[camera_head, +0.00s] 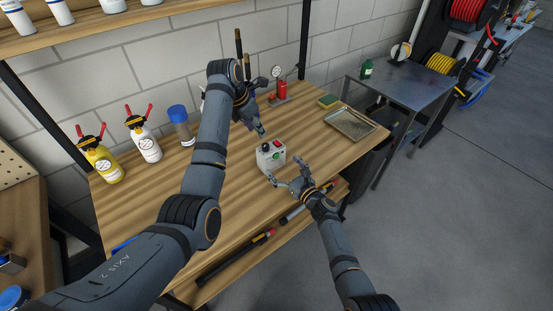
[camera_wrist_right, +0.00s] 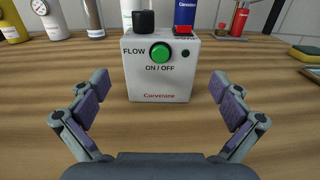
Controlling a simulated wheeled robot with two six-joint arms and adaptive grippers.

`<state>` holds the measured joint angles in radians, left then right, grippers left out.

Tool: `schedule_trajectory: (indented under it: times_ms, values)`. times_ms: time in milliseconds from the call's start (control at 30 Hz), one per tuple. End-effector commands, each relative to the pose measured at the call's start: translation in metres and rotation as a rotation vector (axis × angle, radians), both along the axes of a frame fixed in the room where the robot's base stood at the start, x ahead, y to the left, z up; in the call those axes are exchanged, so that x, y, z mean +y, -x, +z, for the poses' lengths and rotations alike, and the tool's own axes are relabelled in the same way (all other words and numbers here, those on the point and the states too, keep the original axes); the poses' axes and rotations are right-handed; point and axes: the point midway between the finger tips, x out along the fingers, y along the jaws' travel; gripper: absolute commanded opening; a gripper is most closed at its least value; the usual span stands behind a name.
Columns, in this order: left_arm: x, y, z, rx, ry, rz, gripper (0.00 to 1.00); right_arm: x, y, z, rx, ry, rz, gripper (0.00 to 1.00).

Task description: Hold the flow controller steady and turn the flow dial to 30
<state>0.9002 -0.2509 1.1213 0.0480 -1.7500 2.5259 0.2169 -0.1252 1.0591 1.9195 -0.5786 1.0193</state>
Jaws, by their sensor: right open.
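The flow controller (camera_head: 271,156) is a small pale grey box standing upright on the wooden bench, and it also shows in the right wrist view (camera_wrist_right: 158,85). Its front has a green ON / OFF button (camera_wrist_right: 160,53) and the word FLOW. A black knob (camera_wrist_right: 144,21) and a small red part (camera_wrist_right: 183,30) sit on top; I cannot read a dial setting. My right gripper (camera_head: 287,172) is open in front of the box, fingers spread wide and apart from it. My left gripper (camera_head: 259,130) hangs behind and above the box; its jaw opening is unclear.
A yellow bottle (camera_head: 103,165), a white bottle (camera_head: 148,148) and a blue-capped jar (camera_head: 181,128) stand at the back left. A red cylinder with a gauge (camera_head: 282,91) stands behind. A metal tray (camera_head: 350,125) and a sponge (camera_head: 328,101) lie to the right.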

Motion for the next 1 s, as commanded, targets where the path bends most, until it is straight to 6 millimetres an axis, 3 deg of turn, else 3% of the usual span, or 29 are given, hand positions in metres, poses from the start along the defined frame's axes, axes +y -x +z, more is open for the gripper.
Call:
schedule_trajectory:
  times_ms: [200,400,867,1000]
  values:
    - [0.000,0.000,0.000,0.000,0.000,0.000,0.38,0.024,-0.037,0.001,0.000,-0.001,0.001,1.00]
    - [0.000,0.000,0.000,0.000,0.000,0.000,0.38,0.035,-0.054,0.000,0.001,-0.001,0.002,1.00]
    - [0.000,0.000,0.000,0.000,0.000,0.000,0.38,0.039,-0.061,0.000,0.000,0.000,0.000,1.00]
    - [0.000,0.000,0.000,0.000,0.000,0.000,0.38,0.039,-0.061,0.000,-0.001,0.001,0.000,0.85]
